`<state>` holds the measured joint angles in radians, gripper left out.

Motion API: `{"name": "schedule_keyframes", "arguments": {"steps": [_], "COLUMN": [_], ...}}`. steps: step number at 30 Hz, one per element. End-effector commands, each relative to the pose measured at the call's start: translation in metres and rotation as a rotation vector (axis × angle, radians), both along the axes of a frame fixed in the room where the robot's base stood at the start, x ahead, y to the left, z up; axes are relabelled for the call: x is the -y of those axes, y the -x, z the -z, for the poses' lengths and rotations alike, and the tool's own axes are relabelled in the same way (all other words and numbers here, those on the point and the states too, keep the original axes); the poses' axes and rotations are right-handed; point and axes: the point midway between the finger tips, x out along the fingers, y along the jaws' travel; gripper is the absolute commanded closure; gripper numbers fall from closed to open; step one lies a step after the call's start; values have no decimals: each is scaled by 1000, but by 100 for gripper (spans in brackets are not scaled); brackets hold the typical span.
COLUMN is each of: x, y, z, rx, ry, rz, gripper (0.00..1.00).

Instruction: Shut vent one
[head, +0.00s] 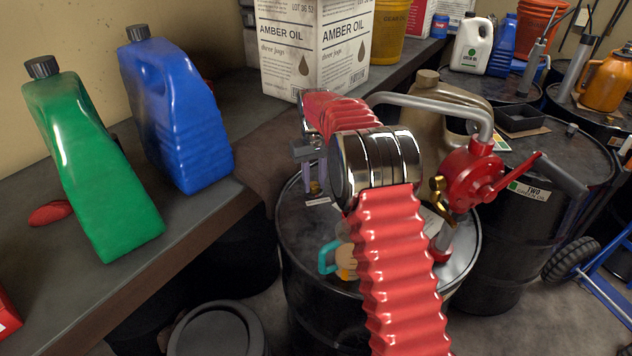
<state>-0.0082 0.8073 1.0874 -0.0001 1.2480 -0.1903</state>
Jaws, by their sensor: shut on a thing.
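My gripper (314,182) reaches down from the end of my arm over the near black drum (296,232), at the back left of its top. Its narrow fingers are shut on vent one (315,188), a small brass fitting showing just at their tips. A small white label (318,201) lies in front of it on the drum top; its writing is too small to read. The fingers and my arm hide most of the vent, so I cannot tell whether it is open or shut.
A red crank pump (473,180) with a grey spout pipe stands on the same drum. Drum two (500,255) stands to the right. Green (92,160) and blue (175,110) jugs and an oil box (315,45) stand on the bench.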

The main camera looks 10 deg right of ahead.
Motion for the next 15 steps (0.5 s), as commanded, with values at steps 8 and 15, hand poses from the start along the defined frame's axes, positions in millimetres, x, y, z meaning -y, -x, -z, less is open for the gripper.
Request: {"name": "schedule_keyframes", "arguments": {"steps": [8, 15], "x": [1, 1], "y": [-2, -2], "z": [-1, -1], "rx": [6, 7], "ry": [1, 0], "rz": [260, 489], "gripper": [94, 94]}}
